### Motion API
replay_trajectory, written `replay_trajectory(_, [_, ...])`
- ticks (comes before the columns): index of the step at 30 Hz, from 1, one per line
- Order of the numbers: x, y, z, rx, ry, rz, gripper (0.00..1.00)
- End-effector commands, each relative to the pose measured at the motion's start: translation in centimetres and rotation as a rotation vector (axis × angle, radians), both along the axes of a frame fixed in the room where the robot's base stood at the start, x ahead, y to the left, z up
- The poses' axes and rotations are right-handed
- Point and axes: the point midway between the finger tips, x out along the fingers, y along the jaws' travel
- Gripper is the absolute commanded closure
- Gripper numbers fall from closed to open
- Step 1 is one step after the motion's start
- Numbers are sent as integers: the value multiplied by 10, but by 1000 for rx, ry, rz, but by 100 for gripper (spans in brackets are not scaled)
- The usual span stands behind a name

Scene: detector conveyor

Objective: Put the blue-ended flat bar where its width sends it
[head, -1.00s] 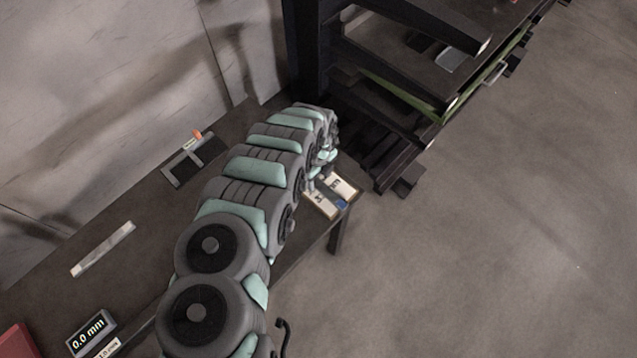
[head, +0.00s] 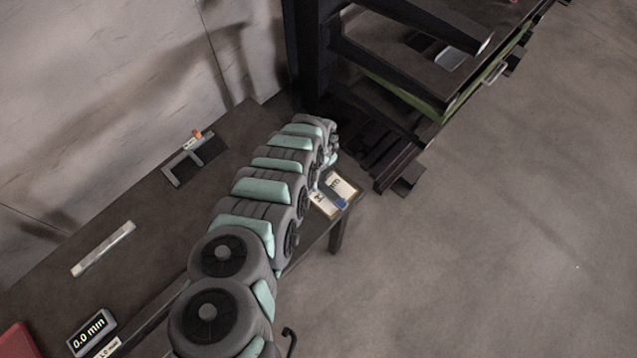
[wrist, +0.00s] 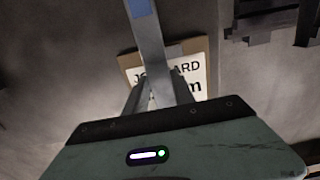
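The flat bar (wrist: 151,45) is grey with a blue end (wrist: 140,8) at the top of the wrist view. It lies across a brown-edged board with a white lettered face (wrist: 189,58), covering part of the lettering. In the head view the blue end (head: 341,204) shows at the board's near edge (head: 352,194), at the table's right end. My gripper (wrist: 157,84) is over the bar, one finger on each side. The fingers look open, wider apart than the bar. My arm hides the bar's other end in the head view.
On the table (head: 150,205) are a grey square bracket by a dark patch (head: 183,168), a pale strip (head: 103,249), a display reading 0.0 mm (head: 91,333) and a red object (head: 17,341). A dark rack (head: 400,80) stands behind the board. Open floor lies right.

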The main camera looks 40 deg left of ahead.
Motion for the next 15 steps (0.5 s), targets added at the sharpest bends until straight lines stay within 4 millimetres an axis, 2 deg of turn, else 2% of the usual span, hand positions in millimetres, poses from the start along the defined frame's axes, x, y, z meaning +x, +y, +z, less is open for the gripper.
replay_trajectory(1, [0,0,0,0,0,0,76])
replay_trajectory(10, [0,0,0,0,0,0,100])
replay_trajectory(15, [0,0,0,0,0,0,100])
